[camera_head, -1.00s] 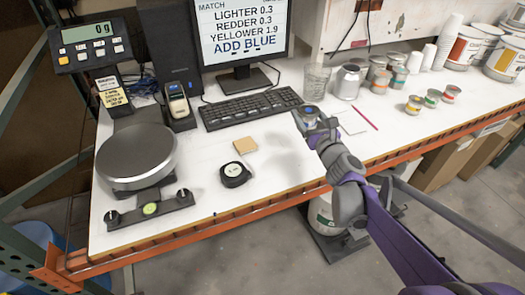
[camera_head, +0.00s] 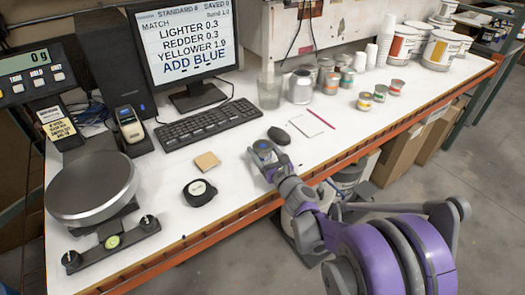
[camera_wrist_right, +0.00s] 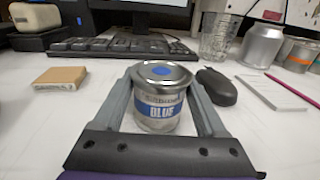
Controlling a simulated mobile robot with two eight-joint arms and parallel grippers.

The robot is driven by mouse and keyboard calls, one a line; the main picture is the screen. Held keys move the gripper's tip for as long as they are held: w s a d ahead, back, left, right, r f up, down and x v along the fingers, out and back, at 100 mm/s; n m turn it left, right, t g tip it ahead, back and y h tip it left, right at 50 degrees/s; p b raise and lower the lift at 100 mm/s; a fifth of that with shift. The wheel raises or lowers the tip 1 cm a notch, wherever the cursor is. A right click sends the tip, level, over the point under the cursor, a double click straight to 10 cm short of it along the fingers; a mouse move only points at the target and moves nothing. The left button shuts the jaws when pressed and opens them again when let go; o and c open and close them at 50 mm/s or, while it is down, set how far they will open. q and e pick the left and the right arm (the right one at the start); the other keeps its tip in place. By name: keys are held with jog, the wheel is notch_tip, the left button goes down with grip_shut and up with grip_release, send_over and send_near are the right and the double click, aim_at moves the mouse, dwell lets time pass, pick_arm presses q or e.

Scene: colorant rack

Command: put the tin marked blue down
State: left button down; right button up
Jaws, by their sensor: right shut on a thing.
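The tin marked blue (camera_head: 263,147) has a blue dot on its lid and a blue band reading BLUE, which shows in the right wrist view (camera_wrist_right: 163,110). My right gripper (camera_head: 267,160) is shut on it, with one finger on each side in the right wrist view (camera_wrist_right: 165,98). The tin is upright over the white bench (camera_head: 235,225), at or close to its surface. I cannot tell whether its base touches, as the gripper body hides the lowest part. My left gripper is not in view.
A black mouse (camera_head: 279,136) lies just right of the tin. The keyboard (camera_head: 208,124) is behind it. A tan pad (camera_head: 207,160) and a black tape measure (camera_head: 199,193) lie to the left. A notepad (camera_head: 309,123) is to the right.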

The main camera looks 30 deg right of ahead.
jog(key=o, duration=1.5)
jog(key=shift+f, duration=0.1)
jog(key=shift+c, duration=0.2)
jog(key=shift+r, duration=0.2)
jog(key=s, duration=1.2)
jog(key=shift+a, duration=0.35)
